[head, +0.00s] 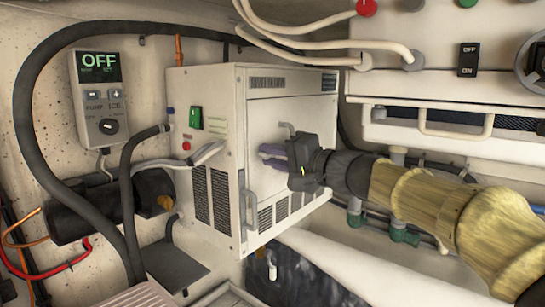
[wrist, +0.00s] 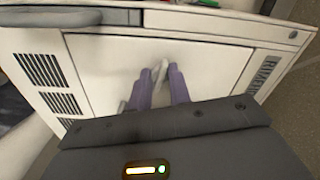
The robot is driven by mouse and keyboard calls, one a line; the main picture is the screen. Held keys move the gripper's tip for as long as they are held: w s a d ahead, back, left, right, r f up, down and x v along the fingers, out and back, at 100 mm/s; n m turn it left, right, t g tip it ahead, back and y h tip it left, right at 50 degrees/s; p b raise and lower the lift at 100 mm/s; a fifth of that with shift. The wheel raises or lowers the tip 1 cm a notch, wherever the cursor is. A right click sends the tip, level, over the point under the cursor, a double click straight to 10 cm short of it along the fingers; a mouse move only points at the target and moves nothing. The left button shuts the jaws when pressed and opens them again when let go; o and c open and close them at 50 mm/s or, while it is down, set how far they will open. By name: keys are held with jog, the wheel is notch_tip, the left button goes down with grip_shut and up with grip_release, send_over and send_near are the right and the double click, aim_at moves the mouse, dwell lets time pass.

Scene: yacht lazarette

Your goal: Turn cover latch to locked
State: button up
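The white cabinet (head: 215,165) stands in the middle of the head view, and its cover panel (head: 275,115) faces my gripper. A small light-grey lever, seemingly the cover latch (head: 287,130), shows on this panel just above my gripper. My gripper (head: 264,156) reaches in from the right, with purple fingers close to the panel. The fingers (wrist: 161,76) are apart with a narrow gap between them. I cannot tell whether they touch the latch.
A grey handle (head: 250,210) stands out at the cabinet's lower corner. A control box (head: 100,95) reading OFF, dark hoses (head: 30,130) and a black cylinder (head: 85,205) are at left. A white shelf unit (head: 440,80) with switches hangs at upper right, above my arm.

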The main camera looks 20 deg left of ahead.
jog(key=o, duration=0.5)
jog(key=shift+w+f, duration=0.1)
jog(key=shift+c, duration=0.2)
jog(key=b+v, duration=0.5)
jog(key=v, duration=1.2)
jog(key=shift+d+b, duration=0.25)
jog(key=shift+b, duration=0.05)
jog(key=o, duration=0.4)
jog(key=shift+c, duration=0.2)
jog(key=n+b, duration=0.1)
jog(key=n, duration=0.3)
jog(key=n+b, duration=0.2)
jog(key=n, duration=0.2)
jog(key=n+b, duration=0.2)
jog(key=n, duration=0.2)
jog(key=shift+s+d, duration=0.4)
